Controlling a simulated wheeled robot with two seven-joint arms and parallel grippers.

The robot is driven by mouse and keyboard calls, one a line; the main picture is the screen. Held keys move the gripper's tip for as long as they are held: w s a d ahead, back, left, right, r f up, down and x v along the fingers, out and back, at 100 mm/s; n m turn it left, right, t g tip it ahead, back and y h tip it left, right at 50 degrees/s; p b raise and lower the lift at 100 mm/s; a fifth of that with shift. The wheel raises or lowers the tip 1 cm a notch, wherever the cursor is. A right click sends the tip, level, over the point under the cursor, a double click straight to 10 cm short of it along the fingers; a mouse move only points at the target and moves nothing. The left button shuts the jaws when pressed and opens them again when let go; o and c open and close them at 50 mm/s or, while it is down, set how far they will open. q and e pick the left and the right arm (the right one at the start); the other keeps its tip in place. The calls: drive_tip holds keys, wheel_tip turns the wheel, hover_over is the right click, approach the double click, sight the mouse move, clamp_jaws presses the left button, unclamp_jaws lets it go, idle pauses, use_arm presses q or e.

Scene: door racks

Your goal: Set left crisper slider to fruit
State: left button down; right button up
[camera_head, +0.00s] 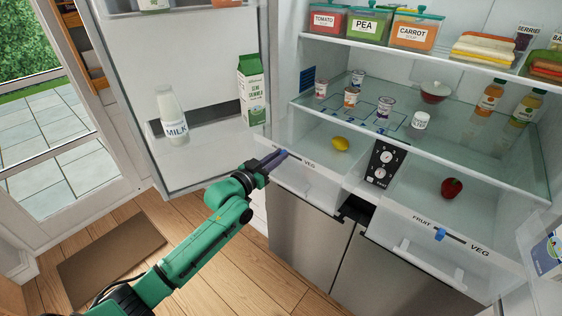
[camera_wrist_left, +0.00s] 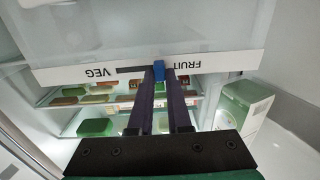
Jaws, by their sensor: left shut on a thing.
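The left crisper drawer (camera_head: 305,178) has a white front strip, with VEG readable in the head view and FRUIT hidden behind my gripper. Its blue slider knob (camera_wrist_left: 158,70) shows in the left wrist view, where the strip is upside down. The knob sits at the FRUIT end of its dark slot (camera_wrist_left: 130,69), which runs from it towards VEG. My left gripper (camera_head: 274,158) is at the strip, and in the left wrist view its dark fingers (camera_wrist_left: 160,88) are shut on the knob. My right gripper is not in view.
The right crisper drawer (camera_head: 425,262) has its own blue slider (camera_head: 440,234) and a red pepper (camera_head: 452,187) inside. A lemon (camera_head: 340,143) lies in the left drawer. The open fridge door (camera_head: 180,75) with milk (camera_head: 172,115) and a green carton (camera_head: 251,90) stands left of my gripper.

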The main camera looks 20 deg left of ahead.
use_arm(q)
drive_tip(key=c, duration=0.8)
unclamp_jaws()
drive_tip(key=shift+a, duration=0.2)
drive_tip(key=shift+c, duration=0.2)
drive_tip(key=shift+a, duration=0.1)
drive_tip(key=shift+s+f, duration=0.1)
drive_tip(key=shift+s, duration=0.1)
drive_tip(key=b+v, duration=0.2)
drive_tip(key=v, duration=1.2)
